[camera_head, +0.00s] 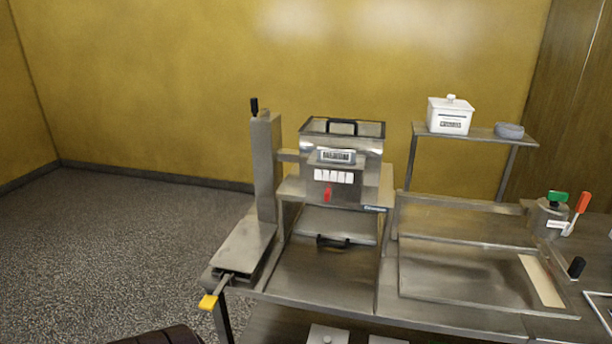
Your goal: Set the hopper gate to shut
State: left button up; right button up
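A small red lever (327,194) hangs below the labels, pointing down. I cannot tell which label it is set to, or whether it works the hopper gate. The gate itself cannot be made out. Neither of my grippers can be made out in the view.
A tall steel post (266,165) with a black knob stands left of the hopper. A yellow-tipped lever (208,301) sticks out at the table's front left. A shelf (470,133) holds a white box (450,116). Green (557,197) and red (582,203) handles stand at right.

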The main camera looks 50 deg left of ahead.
aim_at(328, 189)
jog(key=u, duration=1.55)
